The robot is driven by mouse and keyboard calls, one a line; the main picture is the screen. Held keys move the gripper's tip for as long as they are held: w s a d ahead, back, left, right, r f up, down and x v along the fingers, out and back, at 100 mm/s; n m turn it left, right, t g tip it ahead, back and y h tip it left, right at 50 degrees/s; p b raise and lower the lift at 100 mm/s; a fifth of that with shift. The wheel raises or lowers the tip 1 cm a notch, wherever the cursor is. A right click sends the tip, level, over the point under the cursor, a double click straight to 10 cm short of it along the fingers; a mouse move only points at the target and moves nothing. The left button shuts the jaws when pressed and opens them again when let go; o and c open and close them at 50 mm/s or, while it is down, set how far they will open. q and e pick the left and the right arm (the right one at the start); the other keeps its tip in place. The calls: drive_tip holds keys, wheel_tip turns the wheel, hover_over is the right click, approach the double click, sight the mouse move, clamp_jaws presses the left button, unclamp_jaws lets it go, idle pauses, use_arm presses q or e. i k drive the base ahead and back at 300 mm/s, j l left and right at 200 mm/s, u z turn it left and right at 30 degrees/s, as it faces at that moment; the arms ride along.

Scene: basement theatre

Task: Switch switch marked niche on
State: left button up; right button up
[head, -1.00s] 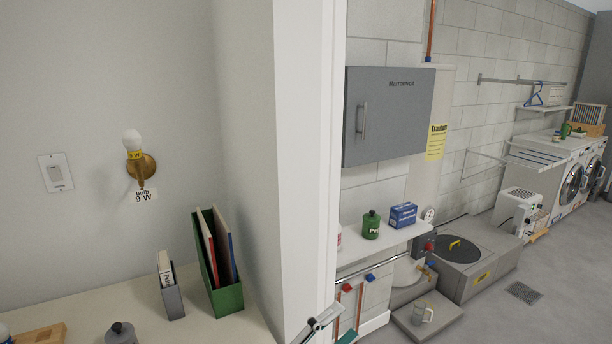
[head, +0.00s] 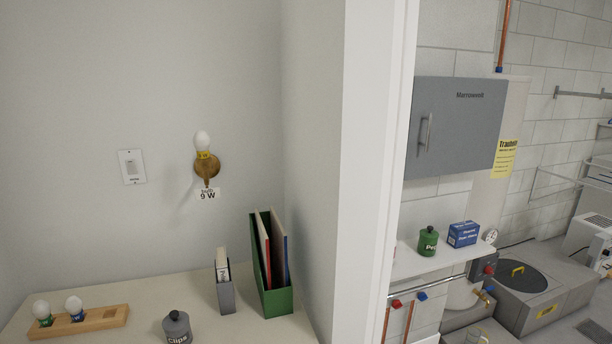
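A white wall switch (head: 132,166) is on the wall at the left of the head view. Small lettering sits under its rocker, too small to read for certain. To its right is a brass wall lamp (head: 206,165) with a white bulb and a tag reading "bulb 9 W". The bulb does not visibly glow. Neither of my grippers is in view.
A counter (head: 140,287) below holds a wooden bulb holder (head: 100,319), a grey clips jar (head: 177,328), a grey file box (head: 225,293) and a green file holder (head: 276,302). A white wall edge (head: 365,180) divides this niche from the laundry area, with a grey cabinet (head: 455,125).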

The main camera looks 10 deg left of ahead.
sight(131, 166)
drive_tip(key=u, duration=1.35)
